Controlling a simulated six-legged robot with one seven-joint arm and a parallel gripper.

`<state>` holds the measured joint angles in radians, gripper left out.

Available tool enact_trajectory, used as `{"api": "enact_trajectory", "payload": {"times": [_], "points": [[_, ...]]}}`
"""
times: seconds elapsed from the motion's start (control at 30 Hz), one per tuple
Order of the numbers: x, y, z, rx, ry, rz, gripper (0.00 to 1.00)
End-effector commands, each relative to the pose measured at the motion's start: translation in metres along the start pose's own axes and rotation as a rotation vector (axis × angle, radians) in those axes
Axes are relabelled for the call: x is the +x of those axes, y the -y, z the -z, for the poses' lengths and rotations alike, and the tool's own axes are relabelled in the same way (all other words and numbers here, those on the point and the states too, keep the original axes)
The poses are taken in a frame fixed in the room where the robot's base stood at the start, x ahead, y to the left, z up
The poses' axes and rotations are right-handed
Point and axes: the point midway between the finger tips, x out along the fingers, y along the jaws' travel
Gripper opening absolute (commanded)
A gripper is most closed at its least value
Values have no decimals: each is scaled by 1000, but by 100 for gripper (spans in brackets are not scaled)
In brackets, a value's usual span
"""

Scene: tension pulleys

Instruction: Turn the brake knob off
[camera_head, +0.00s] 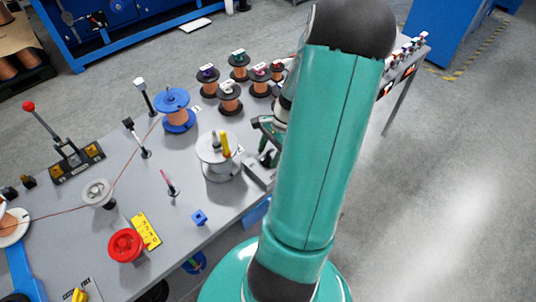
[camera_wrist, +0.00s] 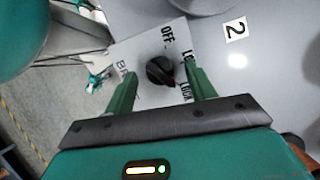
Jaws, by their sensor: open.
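The brake knob (camera_wrist: 160,70) is a round black knob on a light label plate (camera_wrist: 148,42) in the wrist view. The plate reads OFF above the knob, LOCK at its right and lower right, and partly covered letters at its left. A small reddish mark shows on the knob's lower right edge. My gripper (camera_wrist: 163,78) is open, with one green finger on each side of the knob. I see no clear contact, and the depth between fingertips and knob is hard to tell. In the head view my arm hides most of this spot.
On the grey table (camera_head: 75,210) stand a white spool (camera_head: 218,160), a blue spool (camera_head: 174,112) and several copper spools behind. A thin wire runs across the left part.

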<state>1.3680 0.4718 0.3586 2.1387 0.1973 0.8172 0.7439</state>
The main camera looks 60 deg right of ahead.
Motion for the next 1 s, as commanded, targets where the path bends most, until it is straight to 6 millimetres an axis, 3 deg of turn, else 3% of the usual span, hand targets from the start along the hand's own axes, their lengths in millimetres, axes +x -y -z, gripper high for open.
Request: {"api": "enact_trajectory", "payload": {"times": [0.13, 0.4, 0.63, 1.0], "points": [[10, 0, 0, -1, 0, 0, 55], [10, 0, 0, 0, -1, 1, 53], [10, 0, 0, 0, -1, 1, 11], [10, 1, 0, -44, -1, -17, 11]]}}
